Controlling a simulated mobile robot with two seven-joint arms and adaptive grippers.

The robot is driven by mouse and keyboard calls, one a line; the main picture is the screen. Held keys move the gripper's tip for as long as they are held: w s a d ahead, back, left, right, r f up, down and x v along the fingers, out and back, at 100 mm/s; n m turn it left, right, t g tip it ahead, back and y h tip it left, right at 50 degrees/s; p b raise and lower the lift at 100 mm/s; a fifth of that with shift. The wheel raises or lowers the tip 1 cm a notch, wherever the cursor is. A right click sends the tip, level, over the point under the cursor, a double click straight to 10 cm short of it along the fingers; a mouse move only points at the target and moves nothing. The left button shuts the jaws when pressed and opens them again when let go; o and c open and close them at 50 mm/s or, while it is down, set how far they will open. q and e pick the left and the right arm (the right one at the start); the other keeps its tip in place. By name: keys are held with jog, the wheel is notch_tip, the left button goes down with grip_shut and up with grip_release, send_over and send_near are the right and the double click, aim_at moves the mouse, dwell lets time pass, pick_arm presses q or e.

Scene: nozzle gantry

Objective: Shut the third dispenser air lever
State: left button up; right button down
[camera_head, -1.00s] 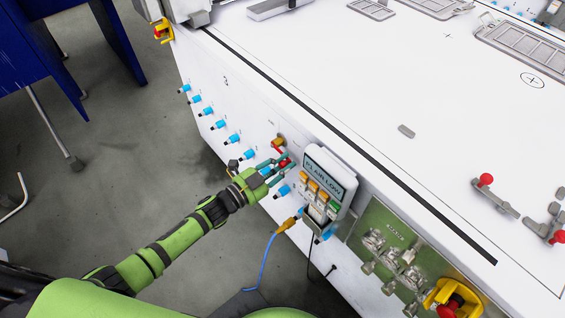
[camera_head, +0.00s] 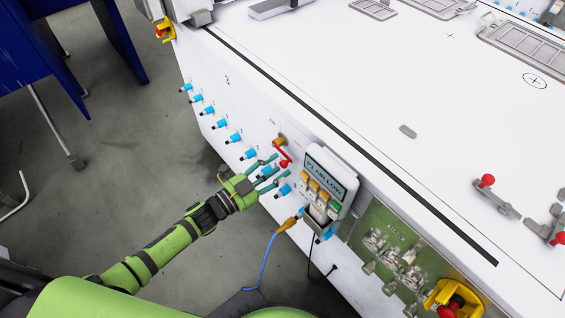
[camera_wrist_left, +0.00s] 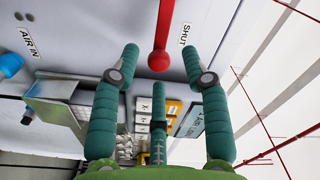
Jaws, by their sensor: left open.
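A red lever (camera_head: 282,154) with a ball end sits on a brass-coloured valve (camera_head: 279,141) on the white machine's side panel. In the left wrist view, the lever's red ball (camera_wrist_left: 159,61) lies between my fingertips, with visible space on both sides. A "SHUT" label (camera_wrist_left: 186,35) is just right of the lever there, and an "AIR IN" label (camera_wrist_left: 28,42) is farther left. My left gripper (camera_head: 280,165) is open and empty, its teal fingers by the lever's lower end. Whether a finger touches the lever cannot be told. My right gripper is out of view.
A grey handheld unit with a screen (camera_head: 332,174) hangs just right of the lever. A row of blue fittings (camera_head: 221,124) runs along the panel. A blue cable (camera_head: 267,262) hangs below. A yellow-mounted red button (camera_head: 451,306) is at lower right.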

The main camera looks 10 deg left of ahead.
pick_arm(q)
jog(key=v, duration=0.8)
jog(key=shift+s+a, duration=0.3)
